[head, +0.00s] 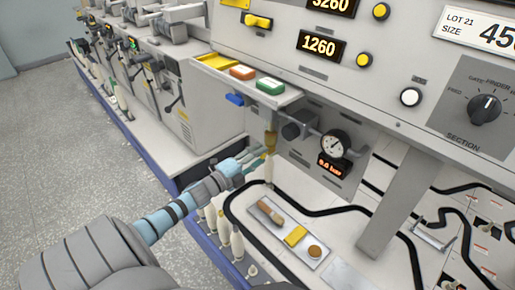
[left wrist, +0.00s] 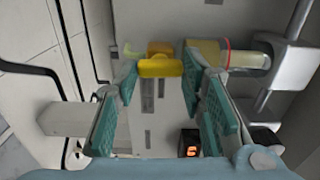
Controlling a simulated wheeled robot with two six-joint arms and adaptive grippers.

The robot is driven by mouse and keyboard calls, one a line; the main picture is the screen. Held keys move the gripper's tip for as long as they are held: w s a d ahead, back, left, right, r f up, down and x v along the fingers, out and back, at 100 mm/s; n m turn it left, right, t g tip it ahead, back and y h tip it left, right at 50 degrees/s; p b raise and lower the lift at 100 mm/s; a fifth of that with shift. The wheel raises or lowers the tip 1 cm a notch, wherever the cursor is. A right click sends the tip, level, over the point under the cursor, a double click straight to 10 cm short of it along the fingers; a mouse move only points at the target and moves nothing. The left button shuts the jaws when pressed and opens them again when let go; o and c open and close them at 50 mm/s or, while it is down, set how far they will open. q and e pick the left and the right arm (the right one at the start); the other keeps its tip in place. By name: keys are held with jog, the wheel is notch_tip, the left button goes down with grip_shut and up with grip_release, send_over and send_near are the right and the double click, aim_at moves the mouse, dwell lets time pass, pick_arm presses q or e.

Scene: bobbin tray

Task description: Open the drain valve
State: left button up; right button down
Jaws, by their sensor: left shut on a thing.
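The drain valve's yellow handle (left wrist: 160,67) shows in the left wrist view between the fingertips of my left gripper (head: 256,162). The gripper is shut on this handle, with one teal finger pad at each side. Beside it in the wrist view is a clear, amber-tinted bowl (left wrist: 212,54) with a red ring; this bowl also hangs under the grey air unit in the head view (head: 270,140). In the head view the fingers largely hide the valve, so how far its handle is turned cannot be told. My right gripper is not in view.
A round pressure gauge (head: 335,143) and a red display (head: 333,167) reading about 0.0 bar sit right of the bowl. A shelf (head: 290,98) with coloured blocks juts out above. Below, a tray (head: 268,236) holds a brush, yellow block and round piece. White bobbins (head: 236,243) stand along the edge.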

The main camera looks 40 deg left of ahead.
pick_arm(q)
jog(key=shift+f+m, duration=0.1)
jog(key=shift+m, duration=0.2)
jog(key=o, duration=1.1)
jog(key=shift+o, duration=0.2)
jog(key=shift+s, duration=0.1)
jog(key=s+a, duration=0.1)
jog(key=s, duration=1)
jog(key=shift+s, duration=0.4)
